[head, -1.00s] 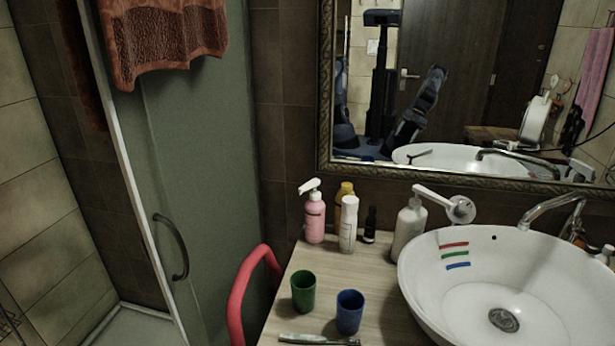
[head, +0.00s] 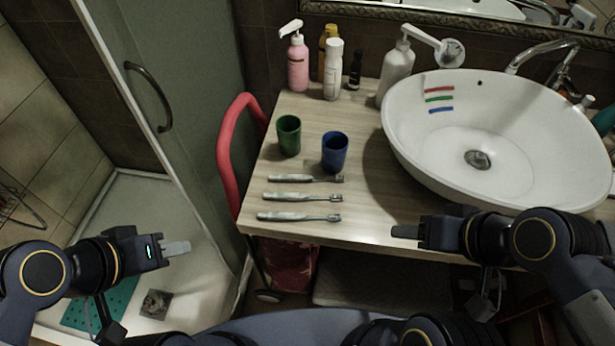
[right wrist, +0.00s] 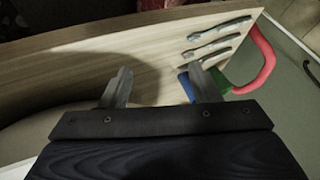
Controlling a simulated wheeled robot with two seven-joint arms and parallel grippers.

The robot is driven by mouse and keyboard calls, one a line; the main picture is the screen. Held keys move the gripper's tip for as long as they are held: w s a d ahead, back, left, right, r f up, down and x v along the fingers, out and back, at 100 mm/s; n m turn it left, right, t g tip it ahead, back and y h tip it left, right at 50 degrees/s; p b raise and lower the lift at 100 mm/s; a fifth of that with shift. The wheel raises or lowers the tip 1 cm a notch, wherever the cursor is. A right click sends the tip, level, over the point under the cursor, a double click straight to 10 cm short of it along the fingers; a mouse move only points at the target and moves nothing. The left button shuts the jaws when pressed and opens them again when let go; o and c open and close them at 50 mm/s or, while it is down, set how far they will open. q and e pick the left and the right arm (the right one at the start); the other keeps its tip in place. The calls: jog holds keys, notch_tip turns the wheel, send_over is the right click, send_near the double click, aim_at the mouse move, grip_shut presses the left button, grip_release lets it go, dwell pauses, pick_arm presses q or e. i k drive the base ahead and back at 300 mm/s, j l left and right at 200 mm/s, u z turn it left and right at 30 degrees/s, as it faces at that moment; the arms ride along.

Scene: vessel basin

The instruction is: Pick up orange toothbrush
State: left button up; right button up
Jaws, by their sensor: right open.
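Three toothbrushes lie in parallel on the wooden counter: the upper one (head: 300,179), the middle one (head: 298,197) and the lower one (head: 295,217). All look greyish, so I cannot tell which is orange. They also show at the upper right of the right wrist view, where one toothbrush (right wrist: 218,31) lies outermost. My right gripper (head: 405,231) is at the counter's front edge, right of the toothbrushes; its fingers are apart and empty in the right wrist view (right wrist: 161,88). My left gripper (head: 178,248) is left of the counter, apart from the toothbrushes; its opening is unclear.
A green cup (head: 289,136) and a blue cup (head: 334,152) stand behind the toothbrushes. Bottles, including a pink pump bottle (head: 298,62), stand farther back. A white basin (head: 405,150) fills the right side. A red rail (head: 228,150) curves beside the counter's left edge.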

aim_at(287, 178)
jog(key=z, duration=1.7)
jog(key=i+l+u, duration=0.15)
jog(key=u, duration=0.2)
jog(key=l+u, duration=0.35)
jog(key=i+l+u, duration=0.15)
jog(key=l+u, duration=0.2)
